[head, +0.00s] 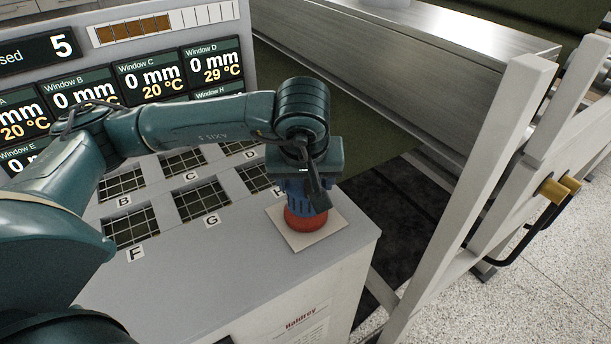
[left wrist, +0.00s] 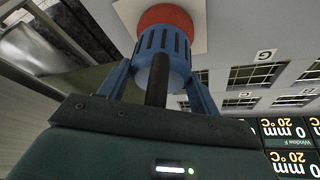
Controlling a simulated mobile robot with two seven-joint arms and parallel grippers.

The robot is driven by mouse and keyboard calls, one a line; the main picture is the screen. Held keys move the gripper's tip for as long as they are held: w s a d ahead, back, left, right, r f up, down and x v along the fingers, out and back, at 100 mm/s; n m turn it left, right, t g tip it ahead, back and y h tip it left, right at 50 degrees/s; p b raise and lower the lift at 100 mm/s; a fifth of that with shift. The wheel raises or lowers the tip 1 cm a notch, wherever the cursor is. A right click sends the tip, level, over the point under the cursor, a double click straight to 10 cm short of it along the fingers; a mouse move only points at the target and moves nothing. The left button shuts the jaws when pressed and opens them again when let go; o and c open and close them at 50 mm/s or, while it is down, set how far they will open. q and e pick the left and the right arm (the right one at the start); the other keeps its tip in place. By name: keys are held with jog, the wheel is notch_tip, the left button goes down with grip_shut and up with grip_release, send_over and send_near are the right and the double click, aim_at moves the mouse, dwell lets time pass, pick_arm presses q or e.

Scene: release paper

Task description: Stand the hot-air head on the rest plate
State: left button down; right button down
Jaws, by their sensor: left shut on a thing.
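The hot-air head has a ribbed blue body and a red lower end (head: 305,221). It looks upright within the outline of the pale square rest plate (head: 326,231), at the right end of the grey bench top. I cannot tell whether its red end touches the plate. My left gripper (head: 307,190) points down and is shut on the blue body. In the left wrist view the blue fingers sit on both sides of the hot-air head (left wrist: 165,52), and the rest plate (left wrist: 200,32) shows behind the red end. My right gripper is not in view.
Gridded windows with letter labels, such as G (head: 201,201) and F (head: 131,228), lie left of the plate. A display panel (head: 150,62) stands behind them. A metal-topped machine (head: 400,50) and a white frame post (head: 480,190) stand to the right.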

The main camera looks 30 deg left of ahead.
pick_arm(q)
jog(key=shift+c, duration=1.6)
grip_release()
jog(key=shift+s+d+r+p, duration=0.1)
jog(key=shift+r+p, duration=0.2)
jog(key=shift+p, duration=0.05)
jog(key=v, duration=1.1)
jog(key=shift+s+r, duration=0.2)
jog(key=shift+r, duration=0.05)
jog(key=shift+d, duration=0.1)
